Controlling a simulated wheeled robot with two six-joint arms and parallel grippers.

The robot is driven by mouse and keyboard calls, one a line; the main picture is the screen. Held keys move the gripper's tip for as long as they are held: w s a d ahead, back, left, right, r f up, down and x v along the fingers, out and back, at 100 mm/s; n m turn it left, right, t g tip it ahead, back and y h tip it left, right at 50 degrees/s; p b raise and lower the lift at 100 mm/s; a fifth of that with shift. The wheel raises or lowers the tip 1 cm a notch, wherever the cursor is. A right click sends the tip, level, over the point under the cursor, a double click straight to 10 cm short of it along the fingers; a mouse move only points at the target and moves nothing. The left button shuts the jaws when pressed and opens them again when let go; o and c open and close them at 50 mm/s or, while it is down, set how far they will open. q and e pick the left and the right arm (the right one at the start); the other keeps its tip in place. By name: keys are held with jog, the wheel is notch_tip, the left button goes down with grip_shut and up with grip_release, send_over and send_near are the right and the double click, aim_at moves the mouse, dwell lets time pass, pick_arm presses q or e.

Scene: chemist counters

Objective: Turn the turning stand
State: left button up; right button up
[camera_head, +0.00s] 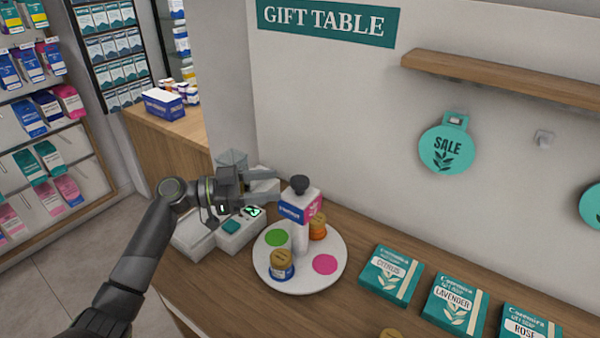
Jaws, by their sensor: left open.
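The turning stand (304,284) is a white round disc on the wooden counter. It has a green spot at its left and a pink spot at its right. My right gripper is out of view.
White devices (230,236) stand left of the disc, under my left gripper. Boxes marked citrus (390,274), lavender (455,305) and rose (525,322) lie to the right.

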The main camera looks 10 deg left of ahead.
aim_at(300, 179)
pick_arm(q)
jog(key=p+x, duration=0.2)
jog(key=x, duration=0.4)
jog(key=shift+w+d+r+p, duration=0.1)
jog(key=shift+w+d+p, duration=0.05)
jog(key=shift+d+p, duration=0.25)
jog(key=shift+w+d, duration=0.15)
jog(key=shift+d, duration=0.2)
grip_shut()
